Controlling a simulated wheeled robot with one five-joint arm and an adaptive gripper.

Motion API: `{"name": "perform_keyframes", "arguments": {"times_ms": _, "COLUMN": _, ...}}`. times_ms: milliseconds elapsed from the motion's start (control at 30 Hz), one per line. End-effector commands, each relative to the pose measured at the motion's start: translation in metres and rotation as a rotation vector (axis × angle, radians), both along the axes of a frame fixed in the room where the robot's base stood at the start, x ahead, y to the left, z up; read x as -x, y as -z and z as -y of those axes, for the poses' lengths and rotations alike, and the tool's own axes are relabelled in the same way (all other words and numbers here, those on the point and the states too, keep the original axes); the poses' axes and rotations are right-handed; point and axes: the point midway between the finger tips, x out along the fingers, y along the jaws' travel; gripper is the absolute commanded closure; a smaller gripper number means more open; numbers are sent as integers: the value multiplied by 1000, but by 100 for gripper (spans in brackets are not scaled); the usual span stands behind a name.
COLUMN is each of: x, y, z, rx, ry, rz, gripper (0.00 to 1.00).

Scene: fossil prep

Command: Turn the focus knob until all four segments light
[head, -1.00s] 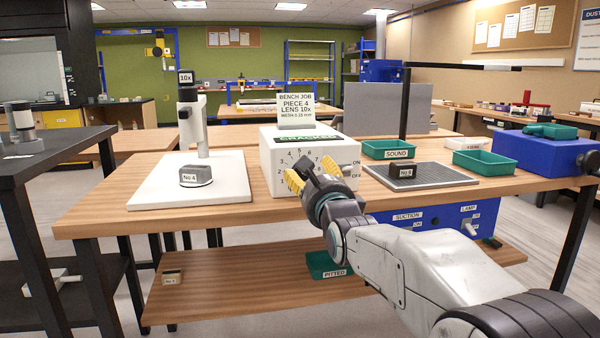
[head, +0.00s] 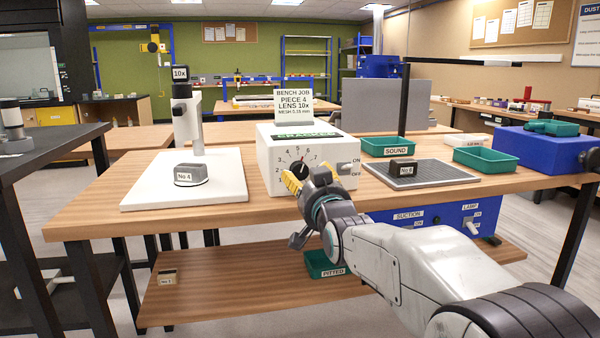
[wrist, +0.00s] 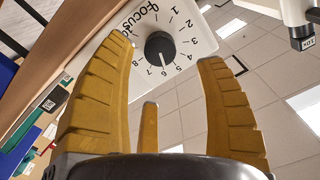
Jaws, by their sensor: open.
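The focus knob (wrist: 160,47) is a black round knob with a pale pointer line on a white numbered dial marked Focus. The pointer points near 6 in the wrist view. The knob also shows in the head view (head: 298,170), on the front of the white box (head: 264,160). My gripper (head: 304,177) is in front of the dial, low and to its right. In the wrist view my gripper (wrist: 166,52) has its yellow fingers spread, with the knob framed between the tips; contact is not visible. I cannot make out lit segments.
A white stand with a 10x head (head: 186,110) and stone No 4 (head: 192,174) is at left. A sign (head: 294,106) rises behind the box. Stone No 9 (head: 402,168) sits on a grey mat (head: 445,174) at right.

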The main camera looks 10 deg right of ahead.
Motion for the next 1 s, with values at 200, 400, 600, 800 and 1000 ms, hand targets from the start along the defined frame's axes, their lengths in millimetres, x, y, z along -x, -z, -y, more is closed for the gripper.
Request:
{"name": "perform_keyframes", "arguments": {"times_ms": 200, "x": -2, "y": 0, "z": 0, "rx": 117, "ry": 0, "rz": 0, "gripper": 35}}
{"name": "perform_keyframes", "arguments": {"times_ms": 400, "x": -20, "y": 1, "z": 0, "rx": 131, "ry": 0, "rz": -1, "gripper": 35}}
{"name": "perform_keyframes", "arguments": {"times_ms": 600, "x": -44, "y": 1, "z": 0, "rx": 129, "ry": 0, "rz": -1, "gripper": 35}}
{"name": "perform_keyframes", "arguments": {"times_ms": 800, "x": -62, "y": 0, "z": 0, "rx": 128, "ry": 0, "rz": 0, "gripper": 35}}
{"name": "perform_keyframes", "arguments": {"times_ms": 1000, "x": -71, "y": 0, "z": 0, "rx": 128, "ry": 0, "rz": 0, "gripper": 35}}
